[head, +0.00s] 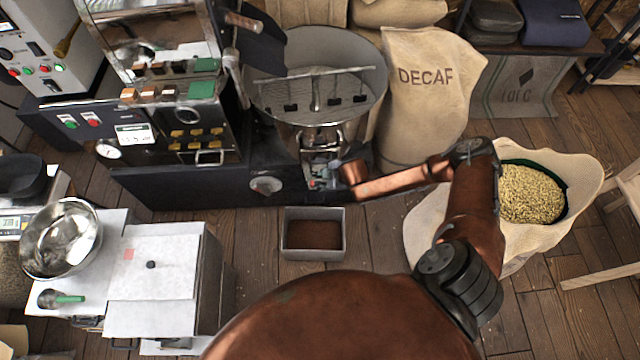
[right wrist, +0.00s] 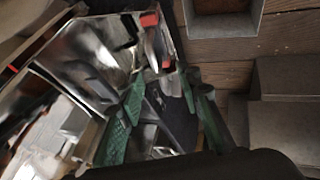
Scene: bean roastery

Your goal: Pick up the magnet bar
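My right gripper (head: 326,174) is at the front of the roaster, below the round cooling pan, at the end of my copper-coloured arm. In the right wrist view its two green-padded fingers (right wrist: 163,118) stand apart, with dark and metal parts showing behind the gap. A shiny piece with red ends (right wrist: 154,40) lies just beyond the fingers in that view; it may be the magnet bar, but I cannot tell for sure. In the head view the gripper and arm partly hide this spot. My left gripper is not in view.
The roaster's cooling pan (head: 318,112) rises just above the gripper. A grey bin of dark grounds (head: 313,253) stands on the floor below. A DECAF sack (head: 425,105) and an open sack of beans (head: 585,180) stand right. A steel bowl (head: 62,238) sits left.

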